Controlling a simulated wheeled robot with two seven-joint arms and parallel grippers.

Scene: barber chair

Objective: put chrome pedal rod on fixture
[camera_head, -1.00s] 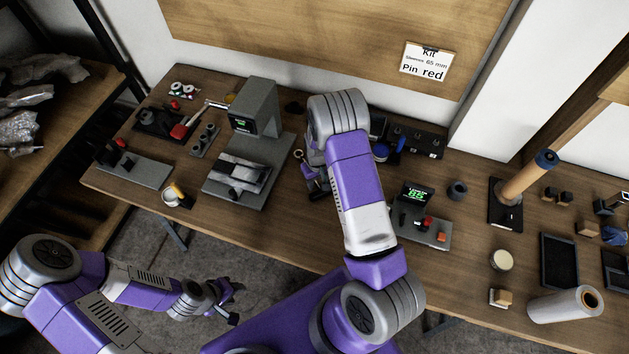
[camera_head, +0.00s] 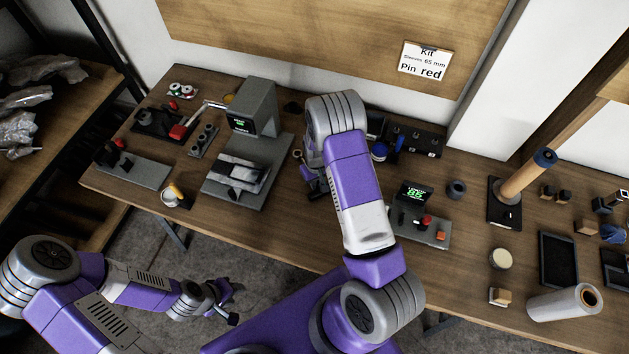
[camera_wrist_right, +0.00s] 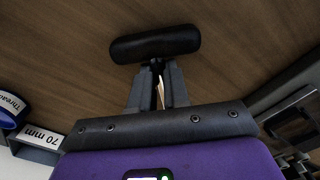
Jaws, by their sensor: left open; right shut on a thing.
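My right gripper (camera_wrist_right: 157,82) is shut on a piece with a black rounded bar (camera_wrist_right: 155,44) across its end. A thin pale sliver shows between the fingers; it may be the chrome pedal rod, but most of it is hidden. In the head view the right gripper (camera_head: 315,182) is low over the bench, largely covered by my arm. To its left stands a grey machine (camera_head: 255,105) with a green display and a clamp-like block (camera_head: 236,173) on its base. I cannot tell which part is the fixture. My left gripper (camera_head: 224,302) is open and empty, off the bench's front edge.
A small station with a green display (camera_head: 415,192) stands right of my right arm. A black rack (camera_head: 415,140) is behind it. Red-handled tools and small holders (camera_head: 160,123) crowd the left end. The bench (camera_head: 285,225) is clear in front of the grey machine's right side.

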